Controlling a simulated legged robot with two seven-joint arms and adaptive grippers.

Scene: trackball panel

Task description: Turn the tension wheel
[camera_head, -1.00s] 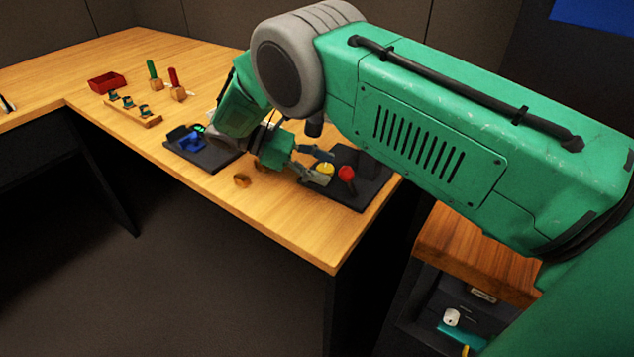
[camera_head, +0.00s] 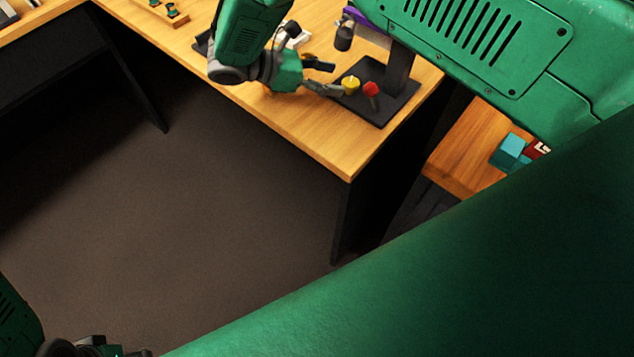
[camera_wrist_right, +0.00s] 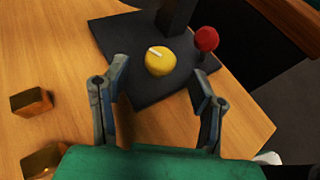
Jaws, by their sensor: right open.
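A yellow knob (camera_head: 351,85) with a white mark on top, which I take to be the tension wheel, sits on a dark panel (camera_head: 380,115). It also shows in the right wrist view (camera_wrist_right: 160,63). A red ball on a short stem (camera_head: 371,89) stands beside it. My right gripper (camera_head: 328,79) is open, with its fingers pointing at the yellow knob from the left. In the wrist view the knob lies between and beyond the fingertips; contact is not visible. My left gripper (camera_head: 95,348) is only partly in view at the bottom left, its jaws unclear.
A dark post (camera_head: 398,68) rises from the panel behind the knob. The table's front edge is close to the panel. A lower wooden surface (camera_head: 465,150) with coloured boxes is at the right.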

